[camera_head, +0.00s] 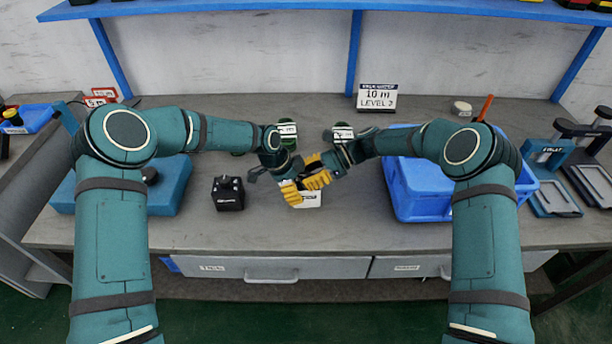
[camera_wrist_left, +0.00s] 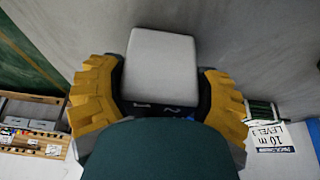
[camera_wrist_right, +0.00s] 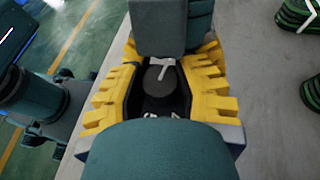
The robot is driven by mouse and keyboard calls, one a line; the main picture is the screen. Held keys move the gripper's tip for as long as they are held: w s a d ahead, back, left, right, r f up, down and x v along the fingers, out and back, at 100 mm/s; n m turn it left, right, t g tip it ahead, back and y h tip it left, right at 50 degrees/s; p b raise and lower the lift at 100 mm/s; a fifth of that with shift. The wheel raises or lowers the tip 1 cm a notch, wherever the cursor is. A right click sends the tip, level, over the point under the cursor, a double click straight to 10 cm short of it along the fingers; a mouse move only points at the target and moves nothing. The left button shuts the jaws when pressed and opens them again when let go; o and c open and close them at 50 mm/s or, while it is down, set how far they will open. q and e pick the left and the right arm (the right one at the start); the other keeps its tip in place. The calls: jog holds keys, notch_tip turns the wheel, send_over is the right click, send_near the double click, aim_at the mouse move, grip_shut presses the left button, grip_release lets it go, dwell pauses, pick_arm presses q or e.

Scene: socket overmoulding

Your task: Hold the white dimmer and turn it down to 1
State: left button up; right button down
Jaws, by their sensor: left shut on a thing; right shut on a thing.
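The white dimmer (camera_head: 310,200) is between my two grippers over the middle of the table, near its front. My left gripper (camera_head: 291,193) is shut on the dimmer's body. In the left wrist view the pale, blocky dimmer (camera_wrist_left: 162,75) sits between the yellow fingers. My right gripper (camera_head: 316,177) meets it from the right and is shut on its dark, round knob. In the right wrist view this knob (camera_wrist_right: 160,92), with a pale pointer-like mark, lies between the yellow fingers. The dimmer's scale cannot be read. The fingers hide part of the dimmer in the head view.
A black box (camera_head: 228,193) stands left of the grippers. A blue crate (camera_head: 410,203) stands to the right, beneath my right arm. A teal case (camera_head: 172,190) lies at the left. A sign (camera_head: 377,98) stands at the back. The table front between box and crate is fairly clear.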

jog(key=shift+s, duration=0.1)
jog(key=c, duration=0.6)
grip_release()
jog(key=v, duration=1.2)
jog(key=shift+f, duration=0.1)
